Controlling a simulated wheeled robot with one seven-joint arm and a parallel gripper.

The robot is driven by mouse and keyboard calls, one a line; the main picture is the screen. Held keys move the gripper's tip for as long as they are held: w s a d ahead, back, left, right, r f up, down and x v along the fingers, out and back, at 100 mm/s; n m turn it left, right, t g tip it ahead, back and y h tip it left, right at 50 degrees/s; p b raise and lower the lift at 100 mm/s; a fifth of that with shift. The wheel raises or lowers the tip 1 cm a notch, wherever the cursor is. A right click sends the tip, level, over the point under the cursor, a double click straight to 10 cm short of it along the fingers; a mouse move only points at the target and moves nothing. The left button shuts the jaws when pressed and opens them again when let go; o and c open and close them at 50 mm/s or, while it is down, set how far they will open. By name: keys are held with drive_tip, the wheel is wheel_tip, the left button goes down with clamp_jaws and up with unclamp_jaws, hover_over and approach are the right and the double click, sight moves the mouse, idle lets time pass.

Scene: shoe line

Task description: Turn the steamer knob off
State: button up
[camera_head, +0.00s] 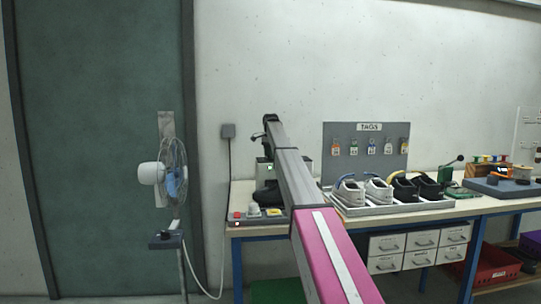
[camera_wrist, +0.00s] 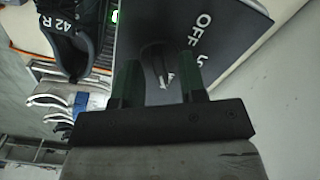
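In the wrist view, a dark panel (camera_wrist: 228,45) carries white letters reading OFF and part of another word. A dark knob (camera_wrist: 155,57) with a light pointer stands on it, between the two fingers of my gripper (camera_wrist: 160,82). The fingers are apart, one on each side of the knob, with a gap visible. I cannot tell whether the knob is being touched. A green light (camera_wrist: 115,16) glows beside the panel. In the head view, the steamer (camera_head: 269,168) with its green light is partly hidden behind my arm; the knob is hidden there.
A black shoe (camera_wrist: 68,45) marked 42 R is close by. In the head view, a tray (camera_head: 400,207) of several shoes stands right of my arm on the bench. A control box with a red button (camera_head: 237,215) is at the bench's left end. A fan (camera_head: 172,180) stands left.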

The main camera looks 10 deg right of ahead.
clamp_jaws()
drive_tip(key=shift+n, duration=0.4)
drive_tip(key=n, duration=0.4)
drive_tip(key=shift+n, duration=0.3)
drive_tip(key=n, duration=1.1)
drive_tip(key=shift+n, duration=0.4)
drive_tip(key=n, duration=0.6)
drive_tip(key=shift+n, duration=0.3)
